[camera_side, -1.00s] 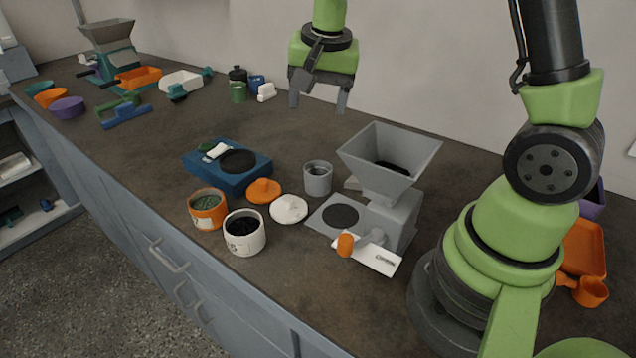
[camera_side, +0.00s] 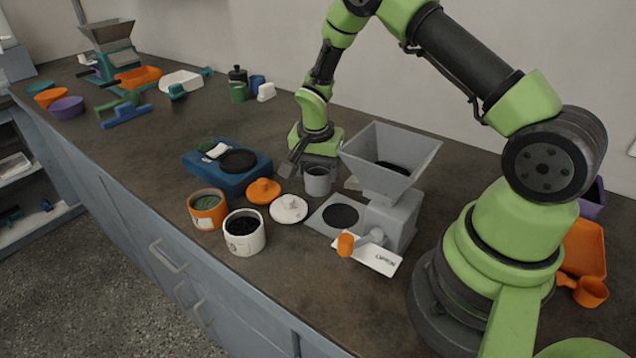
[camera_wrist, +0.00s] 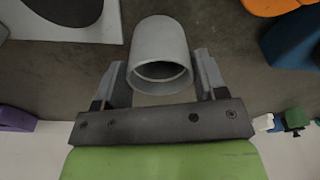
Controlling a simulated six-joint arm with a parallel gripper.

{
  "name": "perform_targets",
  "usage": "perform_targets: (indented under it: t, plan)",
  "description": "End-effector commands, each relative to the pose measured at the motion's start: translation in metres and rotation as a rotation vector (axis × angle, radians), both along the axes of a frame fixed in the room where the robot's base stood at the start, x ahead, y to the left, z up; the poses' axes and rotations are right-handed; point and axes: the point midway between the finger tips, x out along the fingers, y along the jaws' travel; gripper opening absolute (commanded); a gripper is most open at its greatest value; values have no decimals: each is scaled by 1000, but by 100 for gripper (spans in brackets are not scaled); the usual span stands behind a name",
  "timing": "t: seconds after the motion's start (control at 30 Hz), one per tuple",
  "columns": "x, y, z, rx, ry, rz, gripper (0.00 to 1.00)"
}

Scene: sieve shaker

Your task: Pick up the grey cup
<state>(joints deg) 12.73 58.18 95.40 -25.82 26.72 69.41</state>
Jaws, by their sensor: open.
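The grey cup (camera_side: 317,181) stands upright on the dark bench, just left of the grey hopper machine (camera_side: 392,165). In the wrist view the cup (camera_wrist: 160,55) shows its round open rim. My gripper (camera_side: 305,172) is low behind the cup in the side view, tilted. In the wrist view my gripper (camera_wrist: 162,82) is open, with one finger on each side of the near part of the cup. The cup lies between and beyond the fingertips. I cannot tell whether either finger touches it.
An orange lid (camera_side: 263,191) and a white lid (camera_side: 289,208) lie in front-left of the cup. A blue device (camera_side: 228,178) stands to the left. An orange tub (camera_side: 207,210) and a white tub (camera_side: 244,234) stand nearer the bench edge.

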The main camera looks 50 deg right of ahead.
Motion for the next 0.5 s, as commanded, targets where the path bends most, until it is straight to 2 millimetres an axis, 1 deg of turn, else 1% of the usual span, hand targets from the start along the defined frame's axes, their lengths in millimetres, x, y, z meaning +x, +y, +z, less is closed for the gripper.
perform_targets:
  t: [0.03,0.1,0.2,0.43,0.47,0.5]
  plan:
    - [-1,0,-9,2,5,0,65]
    - [1,-2,-18,2,2,1,65]
    - [1,-2,-25,2,1,2,65]
    - [1,-3,-25,2,-1,1,65]
    - [1,-3,-25,2,-1,1,58]
    - [1,-3,-25,2,-1,1,49]
